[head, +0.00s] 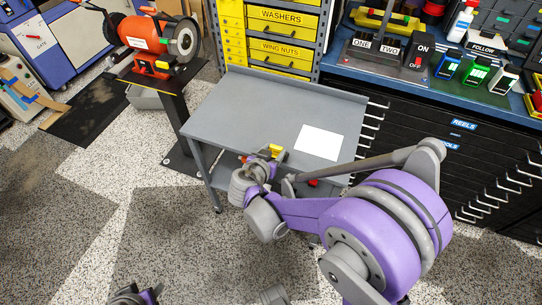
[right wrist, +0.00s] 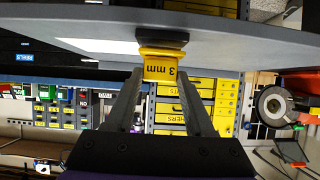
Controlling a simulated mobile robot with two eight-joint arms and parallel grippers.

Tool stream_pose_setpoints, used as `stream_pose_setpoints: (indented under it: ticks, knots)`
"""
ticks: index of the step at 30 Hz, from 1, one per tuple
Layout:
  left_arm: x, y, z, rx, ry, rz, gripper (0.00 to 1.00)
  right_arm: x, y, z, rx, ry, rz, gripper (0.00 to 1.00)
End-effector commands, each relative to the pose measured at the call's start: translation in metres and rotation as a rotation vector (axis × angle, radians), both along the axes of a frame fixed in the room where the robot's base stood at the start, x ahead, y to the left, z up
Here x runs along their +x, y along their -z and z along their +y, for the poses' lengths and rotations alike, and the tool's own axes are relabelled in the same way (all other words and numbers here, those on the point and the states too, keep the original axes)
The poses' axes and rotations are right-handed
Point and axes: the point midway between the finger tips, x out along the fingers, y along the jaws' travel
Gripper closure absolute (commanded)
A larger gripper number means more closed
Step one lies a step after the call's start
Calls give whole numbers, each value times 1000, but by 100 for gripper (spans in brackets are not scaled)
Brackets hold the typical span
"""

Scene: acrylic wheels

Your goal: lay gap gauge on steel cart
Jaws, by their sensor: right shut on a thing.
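The steel cart (head: 250,110) is grey, with a flat top and a lower shelf, at the middle of the head view. My right gripper (head: 268,160) is at the cart's front edge. It is shut on the yellow gap gauge (head: 276,150). In the right wrist view, the gauge (right wrist: 158,68) reads "3 mm" upside down between the two fingers of the gripper (right wrist: 160,76). Its dark end points toward the grey cart top (right wrist: 230,38); I cannot tell whether they touch. A grey and purple part of mine shows at the head view's bottom edge; its jaws cannot be made out.
A white sheet (head: 319,143) lies on the cart top's right side; the rest is bare. An orange bench grinder (head: 150,38) stands to the left. Yellow drawers (head: 282,38) are behind, and a black drawer cabinet (head: 450,150) stands close on the right.

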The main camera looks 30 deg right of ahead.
Motion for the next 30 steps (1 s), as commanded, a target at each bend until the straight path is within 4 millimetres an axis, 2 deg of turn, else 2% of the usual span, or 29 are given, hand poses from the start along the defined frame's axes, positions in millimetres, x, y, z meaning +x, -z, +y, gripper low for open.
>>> stream_pose_setpoints:
  ticks: [9,16,30]
  knots:
    - [0,0,0,0,0,0,50,14,0,-17,-1,2,1,100]
    - [0,9,0,0,0,3,50,13,10,-16,0,1,0,100]
    - [0,9,0,0,0,3,50,13,11,-16,0,0,0,100]
